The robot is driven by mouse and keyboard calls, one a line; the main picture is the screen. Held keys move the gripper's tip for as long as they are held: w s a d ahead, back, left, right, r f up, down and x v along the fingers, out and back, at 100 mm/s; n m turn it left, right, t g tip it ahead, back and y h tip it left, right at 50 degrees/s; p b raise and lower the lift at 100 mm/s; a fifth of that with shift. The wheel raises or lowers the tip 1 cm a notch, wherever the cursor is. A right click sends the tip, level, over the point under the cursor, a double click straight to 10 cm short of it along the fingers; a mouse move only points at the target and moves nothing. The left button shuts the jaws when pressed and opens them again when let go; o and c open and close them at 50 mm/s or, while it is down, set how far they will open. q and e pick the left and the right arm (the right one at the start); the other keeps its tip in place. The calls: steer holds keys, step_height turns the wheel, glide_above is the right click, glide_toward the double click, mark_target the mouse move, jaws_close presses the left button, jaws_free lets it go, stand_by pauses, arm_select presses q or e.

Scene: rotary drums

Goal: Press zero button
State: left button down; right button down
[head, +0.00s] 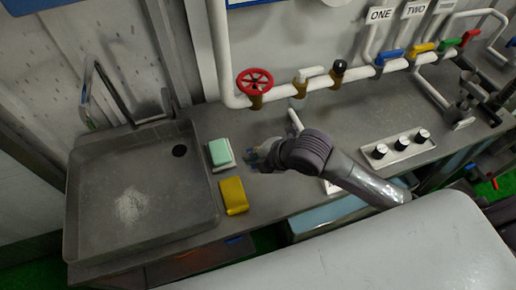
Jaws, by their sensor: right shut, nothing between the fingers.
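My right gripper (256,156) reaches in from the right over the grey counter, shut and empty. Its fingertips are small and dark, just right of a green-and-white block. No button marked zero can be made out. A white panel (331,188) shows only in part beneath my right arm, and its face is hidden. Another white panel (397,150) with three black-and-white knobs lies on the counter to the right. My left gripper is not in view.
A sink (85,215) with a tap is at the left. The green-and-white block (220,153) and a yellow sponge (233,196) lie beside it. White pipes with a red wheel valve (255,82) and coloured handles run along the back, below signs ONE (380,15) and TWO (415,10).

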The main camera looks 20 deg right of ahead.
steer(key=w+d+r+n, duration=0.4)
steer(key=w+n, duration=0.2)
steer(key=n, duration=0.4)
steer(key=shift+w+d+r+n, duration=0.15)
steer(key=shift+r+n, duration=0.15)
steer(key=shift+r, duration=0.1)
step_height(320, 180, down, 7)
steer(key=b, duration=0.7)
steer(key=shift+f, duration=0.1)
steer(key=shift+f+b, duration=0.35)
steer(key=shift+f, duration=0.45)
steer(key=shift+f, duration=0.45)
